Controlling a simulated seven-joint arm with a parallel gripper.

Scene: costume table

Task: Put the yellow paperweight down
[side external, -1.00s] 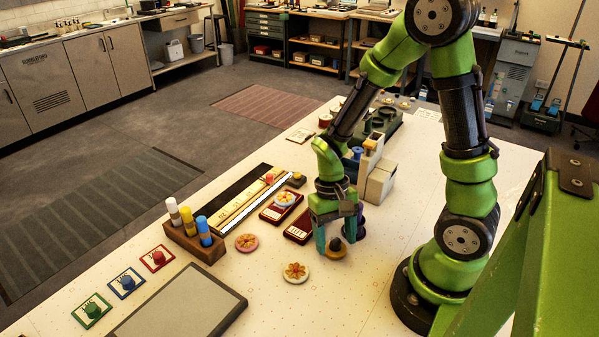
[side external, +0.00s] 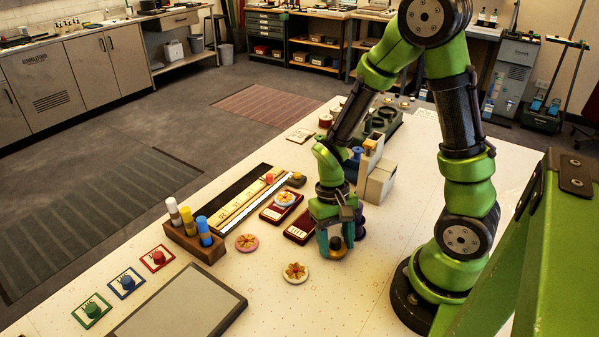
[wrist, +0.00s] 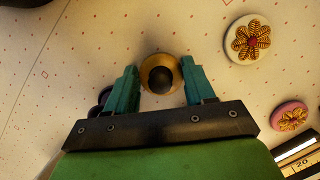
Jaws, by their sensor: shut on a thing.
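The yellow paperweight (side external: 336,243) is a small brass-yellow round piece with a dark knob. My gripper (side external: 335,249) is shut on it, one teal finger on each side. In the wrist view the paperweight (wrist: 147,63) sits between the fingertips of my gripper (wrist: 159,76). It is upright and very low over the white table (side external: 370,285). I cannot tell whether its base touches the table.
A cream flower disc (side external: 295,272) and a pink one (side external: 246,243) lie to the left. Dark red trays (side external: 297,233) are just behind-left, and a dark purple object (side external: 360,225) is close behind my gripper. The table in front is clear.

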